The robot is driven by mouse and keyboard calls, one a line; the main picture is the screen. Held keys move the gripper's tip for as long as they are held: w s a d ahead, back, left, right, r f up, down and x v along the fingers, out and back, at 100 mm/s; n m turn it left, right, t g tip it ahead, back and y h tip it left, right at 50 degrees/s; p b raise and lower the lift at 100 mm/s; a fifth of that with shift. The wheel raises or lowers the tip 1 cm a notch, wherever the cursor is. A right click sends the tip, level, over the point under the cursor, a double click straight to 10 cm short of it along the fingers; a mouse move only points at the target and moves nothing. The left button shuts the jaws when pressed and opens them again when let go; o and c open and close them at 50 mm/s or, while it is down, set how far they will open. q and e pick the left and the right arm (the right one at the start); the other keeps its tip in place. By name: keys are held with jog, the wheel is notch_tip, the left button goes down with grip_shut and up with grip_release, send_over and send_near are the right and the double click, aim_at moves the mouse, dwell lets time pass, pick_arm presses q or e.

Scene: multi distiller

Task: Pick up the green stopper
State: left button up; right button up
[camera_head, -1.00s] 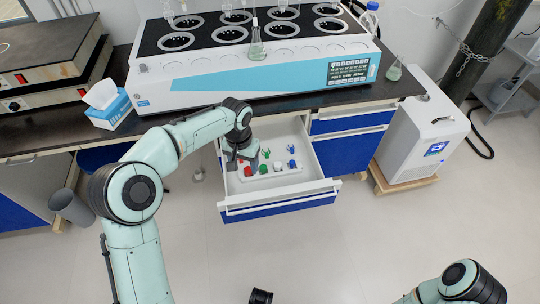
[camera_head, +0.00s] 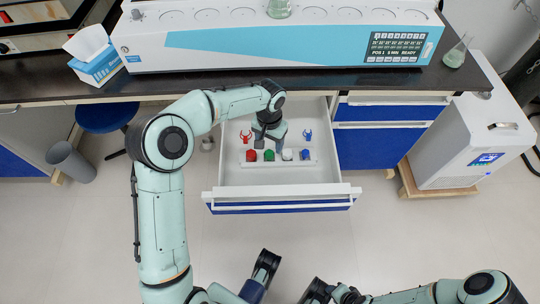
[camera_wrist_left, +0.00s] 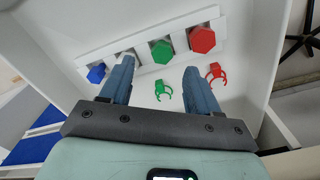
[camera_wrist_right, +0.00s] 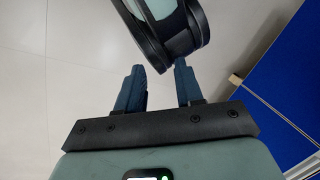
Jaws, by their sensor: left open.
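The green stopper (camera_head: 269,155) has a hexagonal top and sits in a white rack inside the open drawer, between the red stopper (camera_head: 251,156) and the white stopper (camera_head: 287,155). It also shows in the left wrist view (camera_wrist_left: 162,51), beyond and between my fingertips. My left gripper (camera_wrist_left: 159,68) is open and empty, over the drawer just behind the row of stoppers in the head view. Its fingers do not appear to touch the stopper. My right gripper (camera_wrist_right: 160,66) has its fingers apart with nothing between them, away from the drawer.
A blue stopper (camera_head: 304,155) ends the row. A green clip (camera_wrist_left: 163,90), a red clip (camera_head: 246,136) and a blue clip (camera_head: 307,135) lie in the drawer. The drawer front (camera_head: 280,196) and worktop edge (camera_head: 200,92) bound the space.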

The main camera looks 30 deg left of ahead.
aim_at(268, 154)
pick_arm(q)
jog(key=f+b, duration=0.1)
jog(key=f, duration=0.6)
jog(key=shift+a+f+b, duration=0.1)
jog(key=shift+a+b, duration=0.1)
jog(key=shift+b, duration=0.15)
jog(key=c, duration=1.1)
pick_arm(e)
jog(key=w+f, duration=0.1)
jog(key=w+d+f+t, duration=0.1)
jog(key=w, duration=0.1)
jog(key=shift+d+f+h, duration=0.1)
jog(key=shift+d+h, duration=0.1)
jog(key=shift+h, duration=0.1)
